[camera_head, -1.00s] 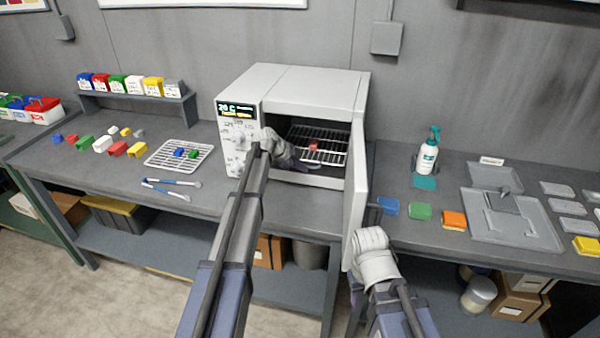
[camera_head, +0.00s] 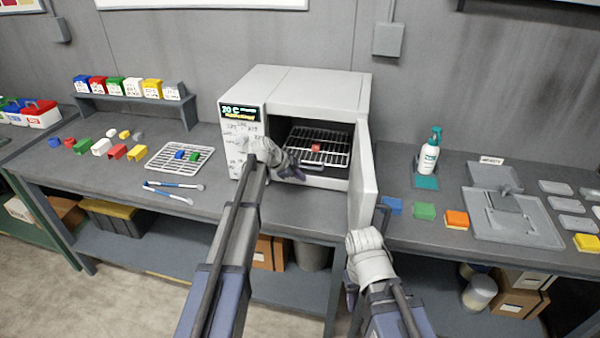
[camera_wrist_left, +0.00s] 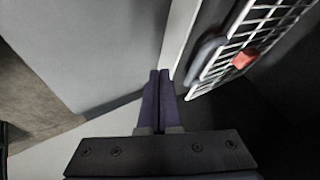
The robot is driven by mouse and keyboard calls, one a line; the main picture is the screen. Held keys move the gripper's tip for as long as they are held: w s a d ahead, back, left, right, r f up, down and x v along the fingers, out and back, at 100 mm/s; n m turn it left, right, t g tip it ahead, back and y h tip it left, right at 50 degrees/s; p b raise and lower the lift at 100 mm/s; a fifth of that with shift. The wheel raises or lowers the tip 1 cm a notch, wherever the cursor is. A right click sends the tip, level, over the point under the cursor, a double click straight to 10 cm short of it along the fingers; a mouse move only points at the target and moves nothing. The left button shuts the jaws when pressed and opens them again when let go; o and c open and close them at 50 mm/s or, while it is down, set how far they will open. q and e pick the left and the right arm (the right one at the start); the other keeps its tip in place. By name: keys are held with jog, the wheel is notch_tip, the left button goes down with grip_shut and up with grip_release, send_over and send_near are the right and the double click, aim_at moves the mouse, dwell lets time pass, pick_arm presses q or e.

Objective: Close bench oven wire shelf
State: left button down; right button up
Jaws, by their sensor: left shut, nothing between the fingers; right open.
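The wire shelf (camera_head: 330,157) is inside the bench oven (camera_head: 312,88), whose door (camera_head: 364,180) stands open to the right. A small red piece (camera_head: 315,147) lies on the shelf. The wrist view shows the shelf's wire grid (camera_wrist_left: 265,22), its grey front handle (camera_wrist_left: 205,62) and the red piece (camera_wrist_left: 244,59). My left gripper (camera_head: 301,178) is shut and empty in front of the oven opening, below and left of the shelf front. Its fingertips (camera_wrist_left: 160,73) look apart from the handle. My right gripper (camera_head: 351,300) is open, low by the door's bottom edge; its fingers are mostly hidden.
Right of the door are blue, green and orange blocks (camera_head: 424,211) and a spray bottle (camera_head: 429,155). The open door bounds the right side.

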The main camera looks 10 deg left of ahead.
pick_arm(q)
jog(key=p+v, duration=0.6)
jog(key=v, duration=0.2)
jog(key=shift+s+r, duration=0.15)
jog(key=shift+r, duration=0.2)
jog(key=s+d+f+n+g+y, duration=0.1)
jog(key=s+d+f+n+g, duration=0.1)
jog(key=s+d, duration=0.45)
jog(key=s+d+f+n+g+y, duration=0.1)
jog(key=s+d+n, duration=0.2)
jog(key=s, duration=0.6)
jog(key=s+d+f+n+g+y, duration=0.1)
jog(key=s+d+f+n+g, duration=0.1)
jog(key=s+d, duration=0.45)
jog(key=s+a+n+g+y, duration=0.1)
jog(key=s+n+y, duration=0.2)
jog(key=s, duration=1)
jog(key=n, duration=0.2)
jog(key=shift+s+f+n+g+y+b, duration=0.2)
jog(key=shift+f+n+g+y+b, duration=0.1)
jog(key=shift+n+b, duration=0.1)
jog(key=shift+a, duration=0.1)
